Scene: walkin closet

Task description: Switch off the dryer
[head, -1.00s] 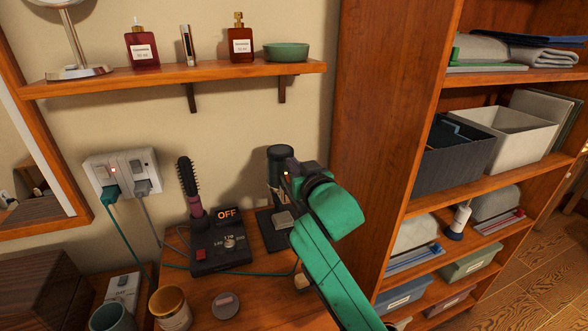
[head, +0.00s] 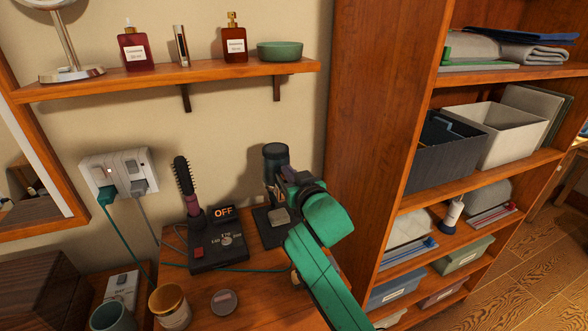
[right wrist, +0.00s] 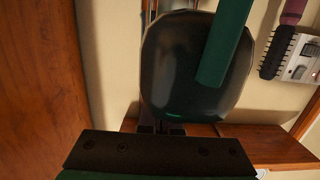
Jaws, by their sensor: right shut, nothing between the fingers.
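A dark upright cylinder (head: 275,158) on a black stand at the back of the dresser looks like the dryer, though I cannot be sure. My right gripper (head: 287,180) is shut and empty, just in front of it and partly hiding it. I cannot tell whether they touch. In the right wrist view a large dark rounded body (right wrist: 172,68) fills the middle, with a green bar across it. A wall outlet (head: 119,172) left of the dresser has two switches, with a teal plug (head: 107,195) and a grey plug. It also shows in the right wrist view (right wrist: 302,60). My left gripper is out of view.
A black base (head: 212,250) with an "OFF" display, a dial and a red button holds a round brush (head: 186,185). Jars and a round tin (head: 224,301) stand in front. A shelf (head: 180,78) with bottles hangs above; a tall bookcase (head: 375,120) closes off the right.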

